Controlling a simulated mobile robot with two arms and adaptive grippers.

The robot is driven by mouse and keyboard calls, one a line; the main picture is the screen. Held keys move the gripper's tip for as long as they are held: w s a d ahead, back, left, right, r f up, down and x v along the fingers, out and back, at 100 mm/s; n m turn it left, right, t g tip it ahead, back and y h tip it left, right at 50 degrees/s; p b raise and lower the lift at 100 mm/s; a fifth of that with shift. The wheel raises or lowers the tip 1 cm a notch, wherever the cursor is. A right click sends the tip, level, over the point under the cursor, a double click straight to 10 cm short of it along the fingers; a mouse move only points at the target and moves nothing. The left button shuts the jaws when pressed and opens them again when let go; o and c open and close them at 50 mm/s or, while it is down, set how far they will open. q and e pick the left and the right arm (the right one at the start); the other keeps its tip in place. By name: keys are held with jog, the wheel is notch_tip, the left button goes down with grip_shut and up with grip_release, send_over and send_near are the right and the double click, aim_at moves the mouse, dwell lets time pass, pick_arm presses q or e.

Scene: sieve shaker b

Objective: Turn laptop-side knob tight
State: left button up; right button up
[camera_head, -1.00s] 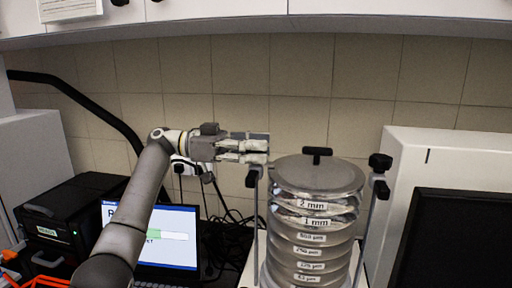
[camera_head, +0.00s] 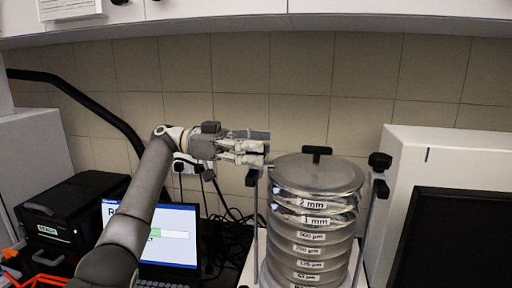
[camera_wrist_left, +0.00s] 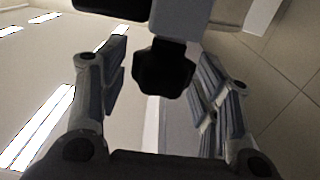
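The laptop-side knob (camera_wrist_left: 163,72) is a black lobed knob in the left wrist view, between the two fingers of my left gripper (camera_wrist_left: 164,88). A gap shows on each side of it, so the fingers are open around it without visibly gripping. In the head view my left gripper (camera_head: 258,147) is at the top of the left rod of the sieve shaker (camera_head: 312,215) and hides this knob. A black clamp piece (camera_head: 252,177) shows just below the fingers. My right gripper is in neither view.
The other black knob (camera_head: 380,161) tops the right rod. The round lid (camera_head: 318,173) with its black handle is close right of my fingers. The laptop (camera_head: 172,238) stands behind my left arm. A white housing (camera_head: 420,155) is at right; a tiled wall is behind.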

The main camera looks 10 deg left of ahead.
pick_arm(q)
jog(key=a, duration=1.2)
jog(key=shift+w, duration=0.1)
dwell(0.4)
